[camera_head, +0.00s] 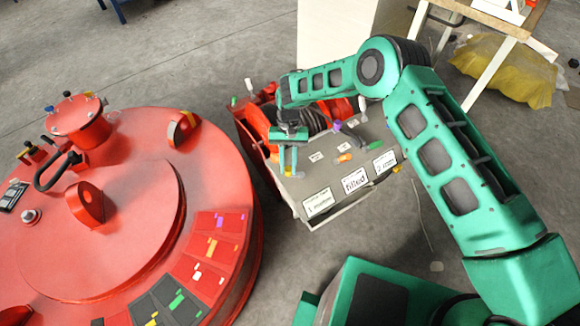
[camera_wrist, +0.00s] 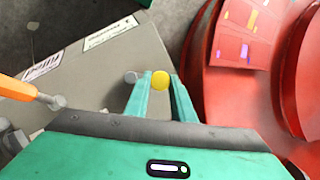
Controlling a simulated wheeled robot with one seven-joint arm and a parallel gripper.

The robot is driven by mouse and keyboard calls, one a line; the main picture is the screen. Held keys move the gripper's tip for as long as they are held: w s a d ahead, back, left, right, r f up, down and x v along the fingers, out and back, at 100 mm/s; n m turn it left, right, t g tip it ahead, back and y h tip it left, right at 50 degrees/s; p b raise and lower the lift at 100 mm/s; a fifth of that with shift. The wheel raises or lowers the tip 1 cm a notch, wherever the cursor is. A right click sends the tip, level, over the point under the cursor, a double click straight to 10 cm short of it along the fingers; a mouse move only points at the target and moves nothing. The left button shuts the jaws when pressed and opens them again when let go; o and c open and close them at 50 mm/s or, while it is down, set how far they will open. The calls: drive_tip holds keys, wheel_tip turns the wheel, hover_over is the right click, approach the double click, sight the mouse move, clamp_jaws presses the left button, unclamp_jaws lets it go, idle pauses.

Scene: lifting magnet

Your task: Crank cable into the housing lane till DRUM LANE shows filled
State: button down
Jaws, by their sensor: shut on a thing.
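The grey-topped winch box (camera_head: 318,178) stands beside the big red magnet (camera_head: 110,225). Its front edge carries white label plates; the middle one (camera_head: 354,182) reads "filled", and it also shows upside down in the wrist view (camera_wrist: 45,66). My gripper (camera_head: 289,162) reaches down over the left part of the box top. In the wrist view its two fingers (camera_wrist: 160,88) are shut on a round yellow knob (camera_wrist: 161,80). In the head view the knob is hidden by the fingers. The plate left of "filled" (camera_head: 319,204) seems to read "1 magnet".
An orange-handled lever (camera_wrist: 18,90) is close beside my gripper in the wrist view. A purple-tipped lever (camera_head: 337,125) stands on the box top, and black cable coils (camera_head: 311,121) lie behind. The red magnet's rim is close on the left. A table (camera_head: 490,60) stands at upper right.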

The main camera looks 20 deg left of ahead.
drive_tip(key=shift+s+a, duration=0.15)
drive_tip(key=shift+s, duration=0.1)
drive_tip(key=c, duration=1.7)
unclamp_jaws()
drive_tip(key=shift+o, duration=0.7)
drive_tip(key=shift+w, duration=0.15)
drive_tip(key=v, duration=1)
drive_tip(key=shift+r, duration=0.35)
drive_tip(key=shift+w, duration=0.15)
